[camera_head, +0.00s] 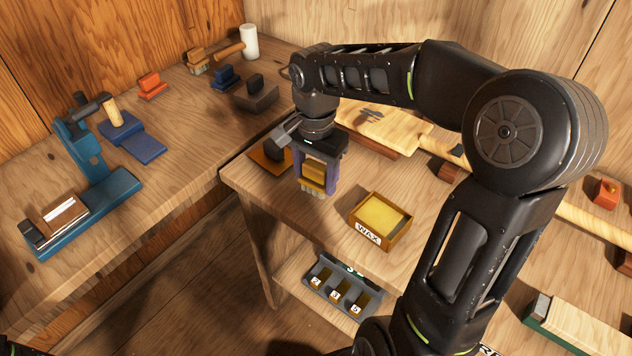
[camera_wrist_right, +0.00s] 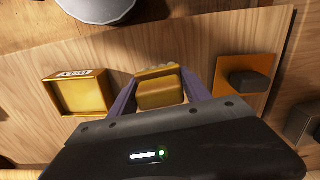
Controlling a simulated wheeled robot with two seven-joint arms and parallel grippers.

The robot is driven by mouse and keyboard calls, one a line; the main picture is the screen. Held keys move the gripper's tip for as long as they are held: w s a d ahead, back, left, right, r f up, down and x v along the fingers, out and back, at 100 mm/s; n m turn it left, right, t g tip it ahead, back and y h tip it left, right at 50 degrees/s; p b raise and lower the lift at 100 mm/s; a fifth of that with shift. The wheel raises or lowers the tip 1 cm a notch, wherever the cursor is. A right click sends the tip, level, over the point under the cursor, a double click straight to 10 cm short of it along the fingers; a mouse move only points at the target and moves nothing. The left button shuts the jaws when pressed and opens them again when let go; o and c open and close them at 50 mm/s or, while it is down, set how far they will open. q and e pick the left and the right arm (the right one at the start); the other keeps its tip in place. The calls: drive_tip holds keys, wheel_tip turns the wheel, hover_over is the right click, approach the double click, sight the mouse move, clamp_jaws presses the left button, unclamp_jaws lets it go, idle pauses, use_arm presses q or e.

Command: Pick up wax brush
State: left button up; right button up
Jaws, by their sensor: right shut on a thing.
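The wax brush (camera_head: 313,180) has a yellow-brown wooden block and pale bristles pointing down. My right gripper (camera_head: 316,184) is shut on its block, with a purple finger on each side. In the right wrist view the brush (camera_wrist_right: 160,93) sits between the two fingers of the gripper (camera_wrist_right: 160,98), bristles at the far side. I cannot tell whether the bristles touch the table. An open wooden box of yellow wax (camera_head: 381,216), labelled WAX, stands to the right of the brush. My left gripper is not in view.
An orange pad with a dark block (camera_head: 270,155) lies left of the brush. A grey tray with numbered slots (camera_head: 341,291) sits on the lower shelf. Pale boards (camera_head: 385,128) lie behind my right arm. A blue vise (camera_head: 100,190) stands on the left bench.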

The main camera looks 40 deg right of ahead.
sight(316, 164)
wheel_tip(316, 164, up, 8)
drive_tip(key=shift+f, duration=0.1)
idle(0.5)
drive_tip(key=o, duration=0.9)
drive_tip(key=shift+c, duration=0.2)
drive_tip(key=c, duration=0.7)
drive_tip(key=shift+o, duration=0.2)
drive_tip(key=shift+f, duration=0.1)
